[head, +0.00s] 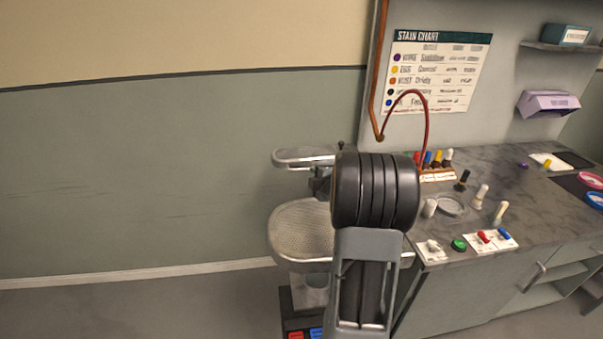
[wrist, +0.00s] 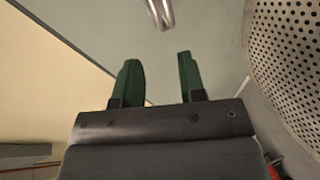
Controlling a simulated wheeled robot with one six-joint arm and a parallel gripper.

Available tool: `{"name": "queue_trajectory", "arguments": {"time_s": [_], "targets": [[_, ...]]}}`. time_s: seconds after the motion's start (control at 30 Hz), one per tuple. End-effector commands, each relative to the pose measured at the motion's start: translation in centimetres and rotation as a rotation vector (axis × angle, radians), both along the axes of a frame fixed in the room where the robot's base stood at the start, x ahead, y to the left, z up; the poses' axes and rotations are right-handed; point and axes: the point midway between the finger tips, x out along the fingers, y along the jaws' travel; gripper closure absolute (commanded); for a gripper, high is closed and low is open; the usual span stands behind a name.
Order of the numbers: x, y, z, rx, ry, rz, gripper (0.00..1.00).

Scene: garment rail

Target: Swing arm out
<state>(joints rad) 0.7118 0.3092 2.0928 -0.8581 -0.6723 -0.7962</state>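A small padded swing arm (head: 300,157) with a metal rim stands at the left end of the counter, above a larger perforated board (head: 300,228). My own arm covers its right part and pivot. In the wrist view my gripper (wrist: 158,65) has its two green fingers apart with nothing between them. A shiny metal bar (wrist: 160,12) lies beyond the fingertips, apart from them; I cannot tell which part it is. My gripper is hidden behind my arm in the head view.
The counter (head: 545,212) on the right carries bottles, brushes and a round dish (head: 450,205). A red hose (head: 427,115) arches above a bottle rack (head: 437,174). Red and blue pedals (head: 316,333) sit low beneath the board. The floor and wall on the left are clear.

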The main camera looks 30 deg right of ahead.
Motion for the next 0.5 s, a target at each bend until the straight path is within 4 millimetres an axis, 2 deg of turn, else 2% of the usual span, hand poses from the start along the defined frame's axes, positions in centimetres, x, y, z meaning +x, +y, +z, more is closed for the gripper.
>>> {"name": "queue_trajectory", "arguments": {"time_s": [0.03, 0.1, 0.27, 0.37, 0.5], "targets": [[-0.2, -1.1, -1.1, -0.034, -0.017, 0.038, 0.63], [-0.4, -1.8, -1.9, -0.076, -0.045, 0.089, 0.63], [-0.5, -2.5, -2.9, -0.130, -0.087, 0.161, 0.63], [0.4, -2.6, -3.2, -0.140, -0.096, 0.178, 0.63], [2.7, -2.6, -3.6, -0.142, -0.097, 0.183, 0.63]]}}
